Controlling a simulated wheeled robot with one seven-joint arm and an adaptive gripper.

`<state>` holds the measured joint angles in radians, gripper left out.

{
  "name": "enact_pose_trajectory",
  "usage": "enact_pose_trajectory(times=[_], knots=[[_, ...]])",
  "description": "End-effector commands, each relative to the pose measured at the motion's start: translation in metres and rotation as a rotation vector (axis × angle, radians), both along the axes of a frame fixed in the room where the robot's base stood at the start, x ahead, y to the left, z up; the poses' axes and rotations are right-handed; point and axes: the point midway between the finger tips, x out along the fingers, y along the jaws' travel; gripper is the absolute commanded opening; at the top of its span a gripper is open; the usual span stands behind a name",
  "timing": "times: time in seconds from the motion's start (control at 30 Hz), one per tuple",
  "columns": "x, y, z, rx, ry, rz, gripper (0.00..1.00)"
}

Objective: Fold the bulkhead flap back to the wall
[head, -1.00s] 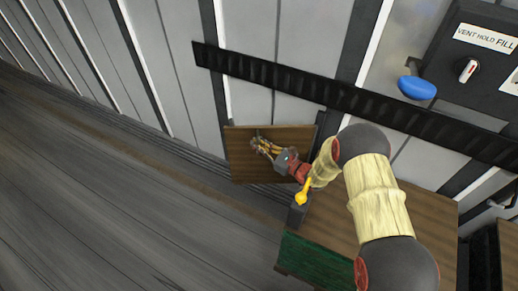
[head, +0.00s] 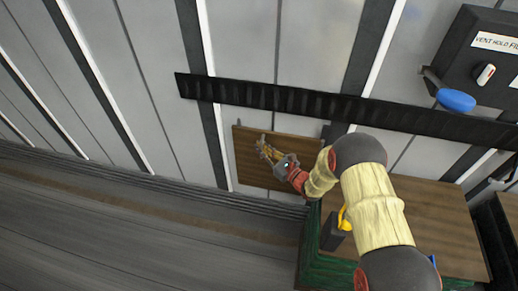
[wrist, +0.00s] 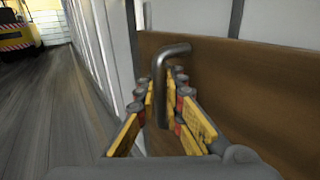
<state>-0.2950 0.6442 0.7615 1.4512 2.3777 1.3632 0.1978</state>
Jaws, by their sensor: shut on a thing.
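The bulkhead flap (head: 250,172) is a brown wooden panel standing low in front of the grey ribbed wall, left of the brown worktop. In the wrist view the flap (wrist: 255,95) fills the right side. Its bent metal handle (wrist: 159,85) rises between the yellow finger pads. My gripper (head: 264,147) is shut on this handle at the flap's left part; the gripper also shows in the wrist view (wrist: 162,100). How far the flap is from the wall is hard to tell. Its right edge is partly hidden by my arm.
A black ribbed rail (head: 290,101) crosses the wall above the flap. The worktop (head: 430,215) has green framing and a yellow lever (head: 344,218). A dark control box (head: 478,60) with a blue handle (head: 456,101) is at upper right. The floor (head: 120,235) at left is clear.

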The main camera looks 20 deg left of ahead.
Motion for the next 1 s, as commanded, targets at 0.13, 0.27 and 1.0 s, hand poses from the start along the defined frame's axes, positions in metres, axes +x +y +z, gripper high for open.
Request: enact_pose_trajectory(times=[0.13, 0.27, 1.0], knots=[[0.0032, -0.0043, -0.0006, 0.000, 0.001, -0.012, 0.00], [0.0033, -0.0045, -0.0007, 0.000, 0.001, -0.012, 0.00], [0.0014, -0.0014, 0.0013, 0.000, 0.000, -0.005, 0.26]])
